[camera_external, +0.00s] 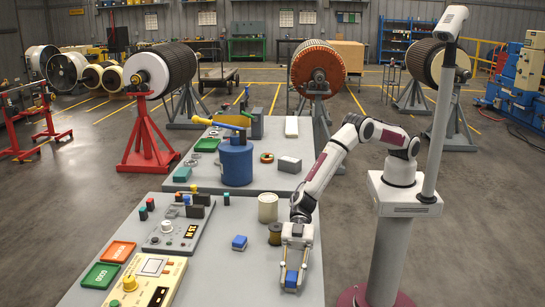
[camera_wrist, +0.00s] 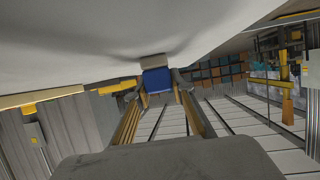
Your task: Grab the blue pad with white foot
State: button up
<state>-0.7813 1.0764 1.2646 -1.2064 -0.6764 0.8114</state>
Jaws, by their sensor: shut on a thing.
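A small blue pad (camera_external: 291,279) is between the fingers of my gripper (camera_external: 292,281) at the front right of the near table. In the wrist view the blue pad (camera_wrist: 157,80) sits between the two fingertips, and its whitish foot (camera_wrist: 152,60) points away from my gripper toward a pale grey surface. My gripper is shut on this pad. I cannot tell whether the foot touches the table. A second small blue block (camera_external: 239,242) lies on the table to the left of my gripper.
A brown spool (camera_external: 275,234) and a cream cylinder (camera_external: 267,208) stand behind my gripper. A grey control box (camera_external: 177,232), a yellow meter (camera_external: 146,283), a red tray (camera_external: 118,252) and a green tray (camera_external: 101,276) are to the left. The table between is mostly clear.

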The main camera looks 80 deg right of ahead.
aim_at(291, 275)
jog(key=shift+r, duration=0.1)
jog(key=shift+r, duration=4.9)
jog(key=shift+w, duration=0.1)
